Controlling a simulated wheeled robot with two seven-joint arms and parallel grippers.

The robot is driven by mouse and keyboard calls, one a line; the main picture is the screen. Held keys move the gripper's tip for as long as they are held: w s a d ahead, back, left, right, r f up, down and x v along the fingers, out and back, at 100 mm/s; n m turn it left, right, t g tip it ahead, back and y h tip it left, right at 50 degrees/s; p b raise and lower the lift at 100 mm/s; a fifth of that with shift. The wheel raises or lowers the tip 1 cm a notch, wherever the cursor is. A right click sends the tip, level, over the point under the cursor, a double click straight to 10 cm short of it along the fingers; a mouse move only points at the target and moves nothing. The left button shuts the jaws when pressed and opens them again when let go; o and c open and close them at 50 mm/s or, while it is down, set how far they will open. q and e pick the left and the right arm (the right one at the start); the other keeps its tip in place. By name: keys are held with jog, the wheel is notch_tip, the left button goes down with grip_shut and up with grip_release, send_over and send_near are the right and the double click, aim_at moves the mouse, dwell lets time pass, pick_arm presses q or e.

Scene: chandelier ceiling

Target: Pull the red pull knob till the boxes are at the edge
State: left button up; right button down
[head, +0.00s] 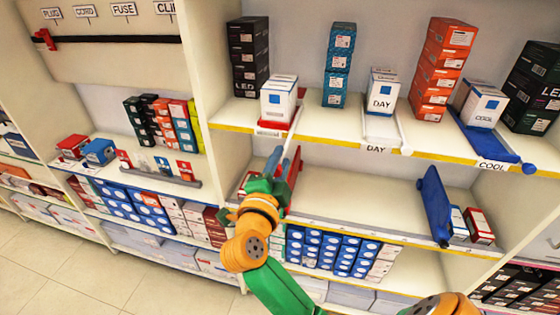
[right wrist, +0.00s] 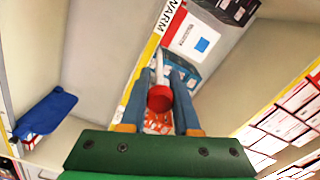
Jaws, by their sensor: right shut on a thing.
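The red pull knob (right wrist: 159,98) sits on a pale rod between the two blue fingers of my right gripper (right wrist: 157,112), which is shut on it. In the head view, my right gripper (head: 278,162) is just below the upper shelf's front edge, and I cannot make out the knob there. A white box with a blue square (head: 279,98) stands close to that edge above the gripper. It also shows in the right wrist view (right wrist: 196,42), beside the WARM label (right wrist: 172,18). Any boxes behind it are hard to tell. My left gripper is not in view.
A white DAY lane (head: 381,129) and a blue COOL lane (head: 492,145) lie to the right on the same shelf. Below, a red divider (head: 294,178) is close to my right gripper and a blue divider (head: 435,205) stands farther right. The lower shelf between them is bare.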

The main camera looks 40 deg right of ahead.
jog(key=shift+s+a+r+p, duration=0.1)
jog(key=shift+a+r+p, duration=0.15)
jog(key=shift+p, duration=0.65)
jog(key=shift+f, duration=0.25)
jog(key=c, duration=0.6)
grip_release()
jog(key=shift+c, duration=0.2)
jog(key=v, duration=0.7)
jog(key=shift+p, duration=0.45)
jog(key=shift+d, duration=0.1)
